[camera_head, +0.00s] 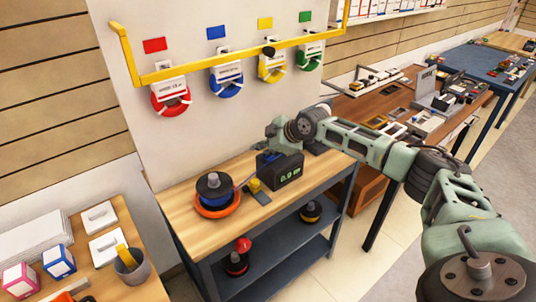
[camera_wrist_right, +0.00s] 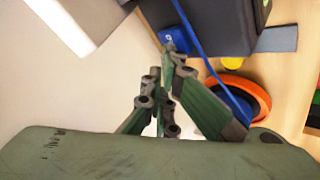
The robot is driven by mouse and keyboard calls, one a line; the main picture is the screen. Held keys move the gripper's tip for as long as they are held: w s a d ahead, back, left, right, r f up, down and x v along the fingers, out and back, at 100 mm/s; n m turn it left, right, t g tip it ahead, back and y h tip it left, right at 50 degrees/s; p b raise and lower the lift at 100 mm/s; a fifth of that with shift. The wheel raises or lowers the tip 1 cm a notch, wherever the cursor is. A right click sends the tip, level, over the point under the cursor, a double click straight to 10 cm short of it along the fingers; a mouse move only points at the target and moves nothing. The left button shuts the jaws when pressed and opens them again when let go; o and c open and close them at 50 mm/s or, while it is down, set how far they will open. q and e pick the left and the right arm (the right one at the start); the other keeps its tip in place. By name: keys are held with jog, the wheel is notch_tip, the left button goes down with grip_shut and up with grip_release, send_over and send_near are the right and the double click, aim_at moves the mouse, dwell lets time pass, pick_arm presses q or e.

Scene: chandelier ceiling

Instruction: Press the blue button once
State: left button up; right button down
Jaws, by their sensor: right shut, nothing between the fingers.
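A dark box with a green-lit display (camera_head: 287,172) stands on the wooden-topped workbench (camera_head: 180,211). A small blue part (camera_head: 268,156), seemingly the blue button, shows at the box's upper back left. It also shows in the right wrist view as a blue piece (camera_wrist_right: 168,36) with a pale mark, beside the dark box (camera_wrist_right: 215,22). My right gripper (camera_wrist_right: 171,52) is shut and empty, its fingertips pointing at the blue piece and very close to it. I cannot tell whether they touch. In the head view the right gripper (camera_head: 270,146) is above and behind the box. My left gripper is not in view.
A yellow button (camera_head: 254,185) on a grey plate is in front of the box. An orange ring with a dark spool (camera_head: 213,188) stands to its left. A blue cable (camera_wrist_right: 192,45) runs past my fingertips. A yellow rail (camera_head: 215,63) crosses the panel above.

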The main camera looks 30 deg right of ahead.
jog(key=shift+r+p, duration=0.7)
jog(key=shift+r, duration=0.2)
notch_tip(320, 180, up, 5)
jog(key=p, duration=0.4)
dwell(0.4)
jog(key=shift+f, duration=0.1)
dwell(0.5)
